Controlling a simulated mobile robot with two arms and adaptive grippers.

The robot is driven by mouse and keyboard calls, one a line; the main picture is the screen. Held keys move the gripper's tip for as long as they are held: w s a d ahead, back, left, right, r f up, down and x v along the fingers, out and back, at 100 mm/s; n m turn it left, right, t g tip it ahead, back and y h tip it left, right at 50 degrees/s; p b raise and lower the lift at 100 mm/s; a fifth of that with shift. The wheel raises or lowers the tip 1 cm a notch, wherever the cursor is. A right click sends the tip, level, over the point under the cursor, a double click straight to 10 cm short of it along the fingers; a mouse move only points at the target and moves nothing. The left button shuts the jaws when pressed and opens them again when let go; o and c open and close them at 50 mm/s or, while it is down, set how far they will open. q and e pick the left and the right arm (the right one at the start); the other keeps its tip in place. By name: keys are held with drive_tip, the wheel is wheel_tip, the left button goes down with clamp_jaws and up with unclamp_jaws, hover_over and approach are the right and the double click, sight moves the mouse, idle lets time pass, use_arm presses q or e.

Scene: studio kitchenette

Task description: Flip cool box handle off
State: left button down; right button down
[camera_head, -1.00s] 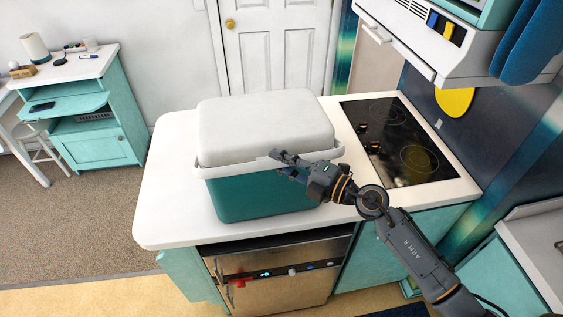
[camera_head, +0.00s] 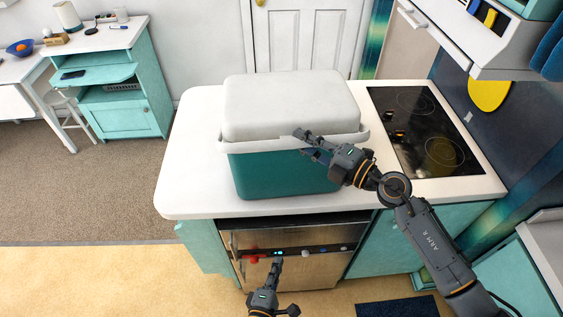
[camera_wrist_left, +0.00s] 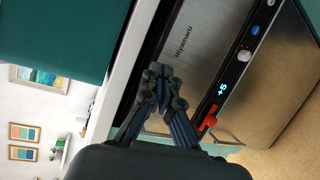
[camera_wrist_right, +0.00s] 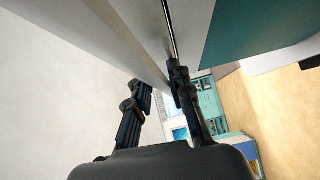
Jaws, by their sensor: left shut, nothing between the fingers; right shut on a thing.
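The cool box (camera_head: 280,175) stands on the white counter, with a teal body and a closed pale lid (camera_head: 290,100). Its white handle (camera_head: 250,147) lies low along the front, just under the lid's edge. My right gripper (camera_head: 298,142) is at the front of the box, shut on the handle; in the right wrist view the handle (camera_wrist_right: 150,48) runs between the two fingers (camera_wrist_right: 157,80). My left gripper (camera_head: 278,262) is shut and empty, low in front of the appliance below the counter. Its closed fingertips also show in the left wrist view (camera_wrist_left: 158,75).
A black cooktop (camera_head: 420,132) is right of the box on the white counter (camera_head: 190,190). A steel appliance (camera_head: 300,268) with a red knob (camera_head: 252,258) is under the counter. Bare counter lies left of the box. A hood (camera_head: 470,40) overhangs at upper right.

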drive_tip(key=shift+r, duration=0.35)
use_arm(q)
wheel_tip(320, 180, up, 22)
drive_tip(key=w+d+n+t+y, duration=0.3)
drive_tip(key=n+t+y, duration=0.35)
drive_tip(key=n, duration=1.35)
drive_tip(key=w+r, duration=0.6)
drive_tip(key=w, duration=0.4)
drive_tip(key=shift+w+a+r, duration=0.3)
drive_tip(key=shift+a+r, duration=0.05)
drive_tip(key=shift+a, duration=0.1)
